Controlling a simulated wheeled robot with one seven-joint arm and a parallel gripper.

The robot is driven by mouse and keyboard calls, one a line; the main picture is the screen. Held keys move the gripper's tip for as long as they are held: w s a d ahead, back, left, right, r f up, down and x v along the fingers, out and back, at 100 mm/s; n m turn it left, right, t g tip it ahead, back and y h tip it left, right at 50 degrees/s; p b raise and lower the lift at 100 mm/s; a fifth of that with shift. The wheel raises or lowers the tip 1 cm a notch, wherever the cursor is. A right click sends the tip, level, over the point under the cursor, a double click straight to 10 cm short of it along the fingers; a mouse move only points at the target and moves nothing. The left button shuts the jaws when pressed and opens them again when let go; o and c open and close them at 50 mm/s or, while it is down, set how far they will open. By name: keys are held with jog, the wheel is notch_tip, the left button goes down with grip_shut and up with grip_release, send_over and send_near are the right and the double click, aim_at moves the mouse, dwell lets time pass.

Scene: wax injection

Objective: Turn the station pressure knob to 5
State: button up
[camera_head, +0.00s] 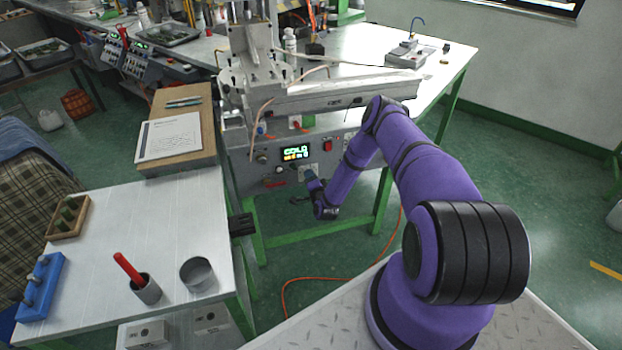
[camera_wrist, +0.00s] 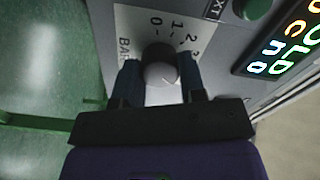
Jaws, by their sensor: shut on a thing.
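The station pressure knob (camera_wrist: 159,66) is a dark round knob with a lighter face on the grey station panel (camera_head: 245,178). In the wrist view my gripper (camera_wrist: 160,88) has one finger on each side of the knob and is shut on it. A white scale plate behind the knob shows the marks 0, 1, 2 and part of another, with lettering that starts "BAR". The rest of the scale is hidden by the knob and fingers. The knob's pointer cannot be made out.
A lit display (camera_head: 296,153) sits above the gripper, with a red switch (camera_head: 328,146) to its right. A green button (camera_wrist: 252,8) is close by in the wrist view. A white side table (camera_head: 150,235) with a cup and red-handled tool stands at left.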

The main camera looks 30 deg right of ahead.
jog(key=shift+m, duration=0.8)
jog(key=o, duration=0.9)
jog(key=shift+s, duration=0.1)
jog(key=v, duration=1)
jog(key=shift+s+a, duration=0.1)
jog(key=shift+s, duration=0.25)
jog(key=shift+f, duration=0.1)
